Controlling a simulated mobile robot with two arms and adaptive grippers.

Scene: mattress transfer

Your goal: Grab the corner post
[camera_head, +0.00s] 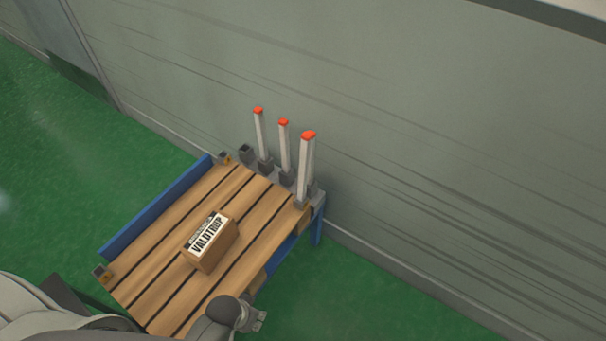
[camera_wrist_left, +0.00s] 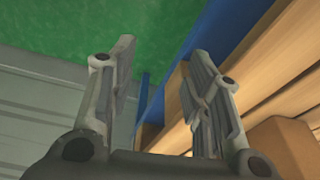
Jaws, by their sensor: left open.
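Three upright pale posts with red-orange tops stand near the wall in the head view: a left post (camera_head: 261,135), a middle post (camera_head: 285,148) and a right post (camera_head: 305,170). The left and middle posts stand in dark holders. The right post's foot is at the wooden platform's (camera_head: 185,285) far right corner; I cannot tell exactly what holds it. My left gripper (camera_head: 259,320) is open and empty beside the platform's near right edge, well apart from the posts. Its two fingers show spread in the left wrist view (camera_wrist_left: 162,58), with no post between them. My right gripper is not in view.
A brown box (camera_head: 218,252) with a white label sits on the planks. A blue rail (camera_head: 155,207) runs along the left side. Green floor lies right of the platform, before the grey wall (camera_head: 430,150).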

